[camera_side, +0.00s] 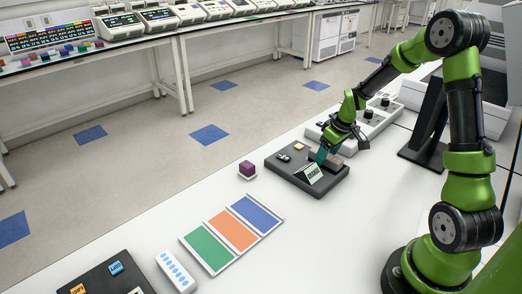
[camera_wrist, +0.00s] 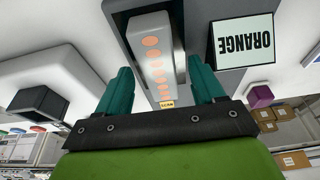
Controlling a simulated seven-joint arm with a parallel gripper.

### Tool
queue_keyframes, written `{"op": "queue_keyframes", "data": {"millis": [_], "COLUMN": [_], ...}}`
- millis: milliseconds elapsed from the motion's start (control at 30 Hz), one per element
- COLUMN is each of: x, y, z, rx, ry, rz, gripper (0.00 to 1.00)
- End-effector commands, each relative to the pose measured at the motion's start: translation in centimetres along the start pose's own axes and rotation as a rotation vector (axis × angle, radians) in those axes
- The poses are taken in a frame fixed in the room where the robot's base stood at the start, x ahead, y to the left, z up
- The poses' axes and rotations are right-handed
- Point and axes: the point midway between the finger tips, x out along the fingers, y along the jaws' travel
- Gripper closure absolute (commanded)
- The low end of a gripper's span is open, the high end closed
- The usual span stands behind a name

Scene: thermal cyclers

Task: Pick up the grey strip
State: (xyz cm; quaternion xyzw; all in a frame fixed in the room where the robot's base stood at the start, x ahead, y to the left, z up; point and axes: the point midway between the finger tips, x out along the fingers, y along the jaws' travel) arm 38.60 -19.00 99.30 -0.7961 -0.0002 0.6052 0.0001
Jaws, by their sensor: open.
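A light grey strip (camera_wrist: 154,55) with a row of orange dots shows in the wrist view, lying in the dark grey scanner station (camera_side: 334,187). My gripper (camera_wrist: 160,68) is open, with one teal finger on each side of the strip's near part. I cannot tell whether the fingers touch it. In the side view my gripper (camera_side: 321,155) is low over the back right of the station and hides most of the strip. The station's screen (camera_wrist: 243,40) reads "ORANGE" in the wrist view.
A purple block (camera_side: 247,168) stands left of the station. Green, orange and blue pads (camera_side: 231,233) lie nearer, beside a white strip with blue dots (camera_side: 175,271). A dark panel (camera_side: 104,281) is at bottom left. A grey unit with black knobs (camera_side: 362,123) stands behind my gripper.

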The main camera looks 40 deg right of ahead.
Motion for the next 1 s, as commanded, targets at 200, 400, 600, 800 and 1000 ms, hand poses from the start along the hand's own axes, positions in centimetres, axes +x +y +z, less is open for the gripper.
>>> {"op": "queue_keyframes", "data": {"millis": [200, 400, 600, 800, 1000], "x": [0.11, 0.09, 0.08, 0.06, -0.6], "y": [0.02, 0.02, 0.03, 0.03, 0.06], "z": [-0.02, -0.02, -0.01, -0.03, -0.24], "rx": [0.001, 0.0, 0.0, 0.0, -0.001], "ry": [0.001, 0.0, 0.0, 0.001, 0.002], "rz": [0.0, 0.001, 0.001, 0.001, 0.002], "gripper": [0.32, 0.61, 0.92, 0.98, 0.98]}}
